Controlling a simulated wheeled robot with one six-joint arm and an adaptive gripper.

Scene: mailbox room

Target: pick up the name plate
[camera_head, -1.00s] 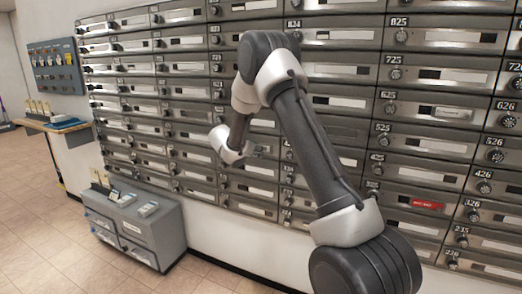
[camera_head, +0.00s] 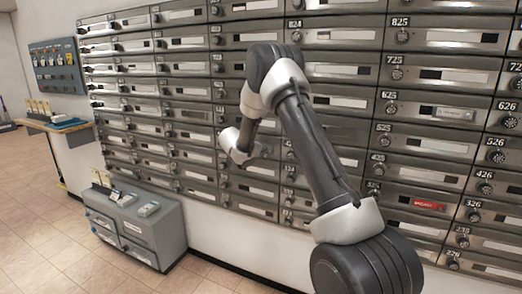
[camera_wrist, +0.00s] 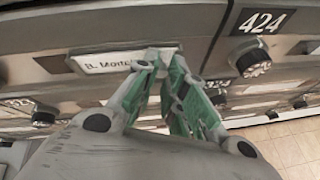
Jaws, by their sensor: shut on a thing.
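The name plate (camera_wrist: 108,62) is a small white card in a thin frame, with partly covered black lettering. In the wrist view it lies along a grey mailbox door, left of the lock marked 424. My gripper (camera_wrist: 162,58) has green-padded fingers that come together at the plate's right end, and it is shut on it. The fingers cover that end. I cannot tell whether the plate is clear of the door. In the head view my gripper (camera_head: 262,150) is small, close to the mailbox wall, and the plate cannot be made out there.
The black dial lock (camera_wrist: 252,58) stands out just right of my fingers. Mailbox doors fill the wall. A low grey cabinet (camera_head: 160,232) with small items on top stands at lower left, near a wooden shelf (camera_head: 55,125). The tiled floor (camera_head: 35,205) at left is open.

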